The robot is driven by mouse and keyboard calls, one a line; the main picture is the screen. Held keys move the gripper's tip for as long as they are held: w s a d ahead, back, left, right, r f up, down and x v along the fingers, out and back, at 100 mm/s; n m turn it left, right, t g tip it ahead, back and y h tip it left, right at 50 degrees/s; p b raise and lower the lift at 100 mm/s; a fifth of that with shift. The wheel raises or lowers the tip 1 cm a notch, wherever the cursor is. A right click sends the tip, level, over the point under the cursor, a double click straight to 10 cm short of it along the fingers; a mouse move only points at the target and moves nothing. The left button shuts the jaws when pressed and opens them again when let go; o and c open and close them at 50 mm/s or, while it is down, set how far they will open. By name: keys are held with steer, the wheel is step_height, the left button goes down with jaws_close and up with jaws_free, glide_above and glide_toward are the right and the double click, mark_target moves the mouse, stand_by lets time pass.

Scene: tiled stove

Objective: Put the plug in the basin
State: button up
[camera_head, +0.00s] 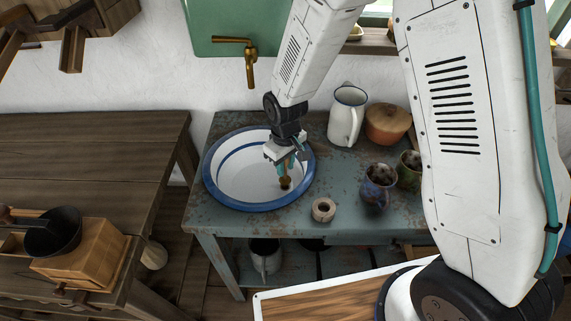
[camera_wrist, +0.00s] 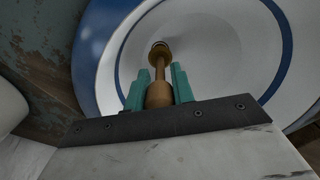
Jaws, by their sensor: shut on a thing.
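My gripper (camera_head: 285,164) is over the right part of the white, blue-rimmed basin (camera_head: 232,180) and points down into it. Its teal fingers are shut on the brass-brown plug (camera_head: 285,183). In the wrist view the plug (camera_wrist: 159,94) sits between the two fingers, its narrow stem and rounder far end reaching out past them toward the basin's pale inside (camera_wrist: 215,45). The plug is inside the basin's outline; whether its lower end touches the basin floor I cannot tell. No drain hole can be made out in the basin.
The basin stands on a worn blue-grey table (camera_head: 345,175). A white jug (camera_head: 346,116), an orange-brown pot (camera_head: 386,123) and two dark mugs (camera_head: 378,187) stand farther right. A brass tap (camera_head: 249,66) hangs above.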

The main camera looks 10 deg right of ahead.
steer(key=shift+f, duration=1.4)
steer(key=o, duration=1)
steer(key=shift+c, duration=0.2)
step_height(320, 180, up, 8)
steer(key=shift+f, duration=0.15)
